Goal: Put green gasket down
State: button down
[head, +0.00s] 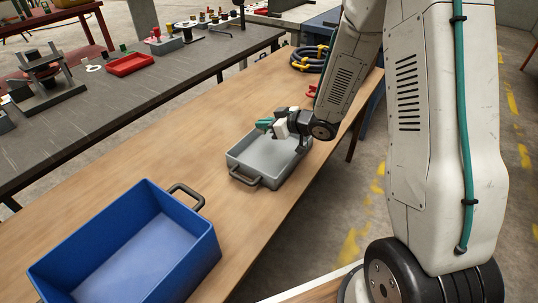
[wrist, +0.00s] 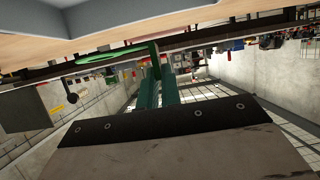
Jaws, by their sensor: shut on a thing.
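The green gasket (wrist: 115,53) shows nearly edge-on in the wrist view, as a thin bright green band with a raised part by the fingertips. My gripper (wrist: 157,76) has teal fingers shut on it. In the head view my gripper (head: 264,124) is over the grey tray (head: 240,171), near its far left side. The gasket cannot be told apart from the teal fingers in that view. I cannot tell whether the gasket touches the tray.
A blue bin (head: 205,262) stands nearer on the wooden table (head: 150,150). Coiled dark hoses (head: 308,60) with yellow bands lie at the far end. A dark bench on the left holds a red tray (head: 130,64) and fixtures. Bare wood lies between the blue bin and the grey tray.

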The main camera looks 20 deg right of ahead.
aim_at(265, 132)
jog(key=shift+m, duration=0.3)
jog(key=f, duration=0.5)
jog(key=shift+w+d, duration=0.15)
jog(key=shift+w, duration=0.25)
jog(key=shift+f, duration=2.35)
jog(key=c, duration=1.6)
grip_release()
jog(key=shift+f, duration=0.15)
